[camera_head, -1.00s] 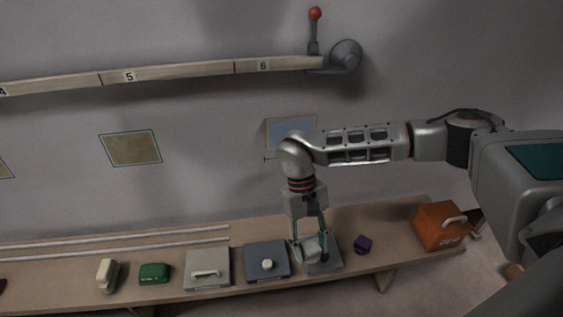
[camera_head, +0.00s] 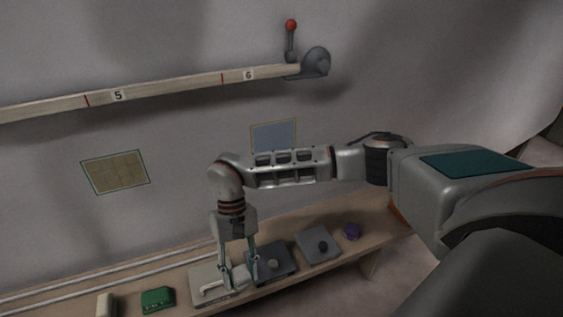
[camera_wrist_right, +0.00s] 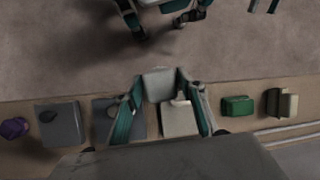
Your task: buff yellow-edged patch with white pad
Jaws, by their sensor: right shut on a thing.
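The patch with the yellowish edge and blue-grey face (camera_head: 273,136) is on the wall, just above my right forearm. My right gripper (camera_head: 240,277) points down over the bench, its fingers shut on the white pad (camera_head: 240,274). In the right wrist view the pad (camera_wrist_right: 158,84) sits as a pale block between the two teal-lined fingers. The pad is apart from the patch, low over the bench near a pale box with a handle (camera_head: 203,292).
A green-edged tan patch (camera_head: 115,172) is further left on the wall. A numbered rail (camera_head: 170,90) and red-knobbed lever (camera_head: 291,40) are above. The bench holds a green block (camera_head: 157,298), grey plates with knobs (camera_head: 318,244) and a purple piece (camera_head: 352,231).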

